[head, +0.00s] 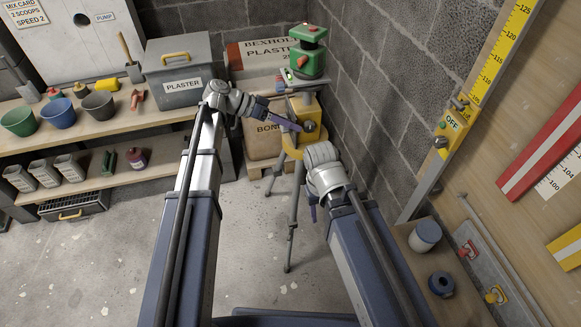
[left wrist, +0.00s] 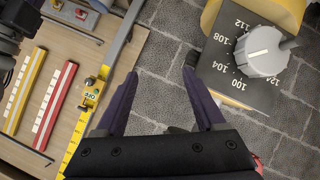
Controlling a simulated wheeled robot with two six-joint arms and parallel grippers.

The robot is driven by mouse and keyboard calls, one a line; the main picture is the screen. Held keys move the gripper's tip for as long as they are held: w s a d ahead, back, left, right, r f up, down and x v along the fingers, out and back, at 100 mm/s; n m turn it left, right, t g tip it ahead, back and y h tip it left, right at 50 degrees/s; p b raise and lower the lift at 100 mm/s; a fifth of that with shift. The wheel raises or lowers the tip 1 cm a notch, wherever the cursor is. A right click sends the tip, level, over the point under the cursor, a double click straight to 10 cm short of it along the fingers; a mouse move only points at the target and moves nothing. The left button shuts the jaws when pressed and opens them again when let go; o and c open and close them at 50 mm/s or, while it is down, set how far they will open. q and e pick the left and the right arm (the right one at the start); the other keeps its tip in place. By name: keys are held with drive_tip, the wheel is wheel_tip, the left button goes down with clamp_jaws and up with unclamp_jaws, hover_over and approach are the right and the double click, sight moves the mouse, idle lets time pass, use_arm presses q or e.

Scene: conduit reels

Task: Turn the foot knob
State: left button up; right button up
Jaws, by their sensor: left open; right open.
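The knob (left wrist: 262,52) is pale grey with a ribbed edge and a white mark, on a dark dial plate (left wrist: 222,75) numbered 100, 104, 108, 112 and 124. In the head view it is a small dark round thing (head: 310,126) on a yellow housing (head: 307,109) on a tripod. My left gripper (head: 298,127) is close to the housing in the head view. In the left wrist view its open purple fingers (left wrist: 160,74) are empty, with the knob to their right, apart from them.
A green and red device (head: 307,52) sits above the housing. A grey tripod leg (head: 294,215) reaches the floor. Block walls (head: 385,80) stand behind and to the right. A yellow scale (head: 502,50) with an OFF box (head: 452,125) leans at right. Floor (head: 250,240) between my arms is clear.

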use_arm(q)
drive_tip(key=s+d+n+g+y+p, duration=0.1)
drive_tip(key=s+n+y+p, duration=0.3)
drive_tip(key=s+y+p, duration=0.5)
drive_tip(key=shift+s+d+f+n+g+y, duration=0.2)
drive_tip(key=shift+s+d+n+g+y, duration=0.25)
drive_tip(key=shift+s, duration=4.15)
drive_tip(key=shift+a, duration=0.1)
